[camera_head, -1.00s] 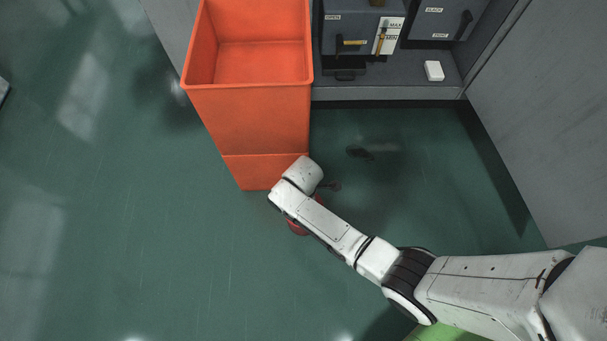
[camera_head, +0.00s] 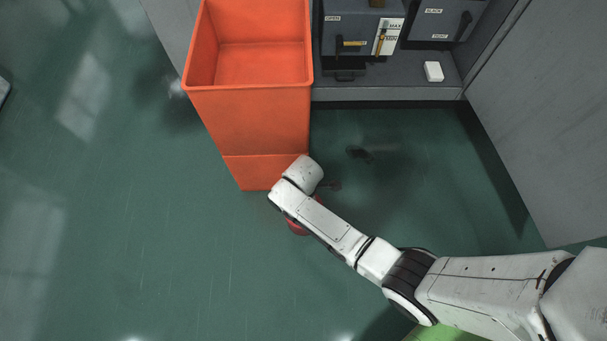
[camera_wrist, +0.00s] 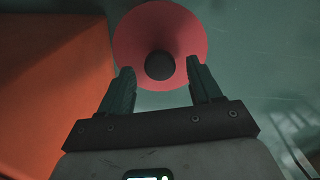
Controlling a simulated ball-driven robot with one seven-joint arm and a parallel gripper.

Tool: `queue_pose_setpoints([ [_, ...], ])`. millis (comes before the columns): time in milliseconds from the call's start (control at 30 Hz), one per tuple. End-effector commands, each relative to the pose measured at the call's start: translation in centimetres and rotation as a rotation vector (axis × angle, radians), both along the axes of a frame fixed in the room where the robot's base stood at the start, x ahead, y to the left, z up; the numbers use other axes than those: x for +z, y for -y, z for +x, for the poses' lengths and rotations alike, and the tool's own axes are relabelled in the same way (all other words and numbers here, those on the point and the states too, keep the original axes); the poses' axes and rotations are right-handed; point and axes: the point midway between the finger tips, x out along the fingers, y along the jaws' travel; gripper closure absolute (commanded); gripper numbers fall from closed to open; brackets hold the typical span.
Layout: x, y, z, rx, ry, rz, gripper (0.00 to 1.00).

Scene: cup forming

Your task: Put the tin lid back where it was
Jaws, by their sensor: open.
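A round red lid (camera_wrist: 188,35) with a dark knob (camera_wrist: 159,65) at its centre shows at the top of the wrist view. My gripper (camera_wrist: 160,84) is open, with one finger on each side of the knob and nothing visibly held. I cannot tell whether the fingers touch the lid or how high they are above it. In the head view, a red round thing (camera_head: 297,228) shows partly beneath my arm, on or near the floor beside the orange bin. My gripper is mostly hidden under my wrist there. No tin can be made out.
The tall orange bin (camera_head: 265,125) stands close to my wrist; its side also shows in the wrist view (camera_wrist: 45,95). A small dark thing (camera_head: 358,152) lies on the green floor. A grey cabinet with levers (camera_head: 352,43) and a white block (camera_head: 433,71) are behind. Floor at left is clear.

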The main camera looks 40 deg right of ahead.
Motion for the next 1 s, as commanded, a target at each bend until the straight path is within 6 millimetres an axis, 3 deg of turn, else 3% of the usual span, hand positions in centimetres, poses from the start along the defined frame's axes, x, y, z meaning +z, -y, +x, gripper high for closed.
queue_pose_setpoints([
  [33, 1.5, 0.0, 0.0, 0.000, 0.002, 0.000, 0.36],
  [200, 5.3, 0.0, 0.0, 0.000, 0.002, 0.000, 0.36],
  [500, 10.2, 0.0, 0.1, 0.000, 0.002, 0.000, 0.36],
  [867, 11.3, 0.0, 0.0, -0.001, 0.000, 0.000, 0.36],
  [1000, 11.9, 0.2, -1.0, -0.074, 0.004, 0.007, 0.36],
])
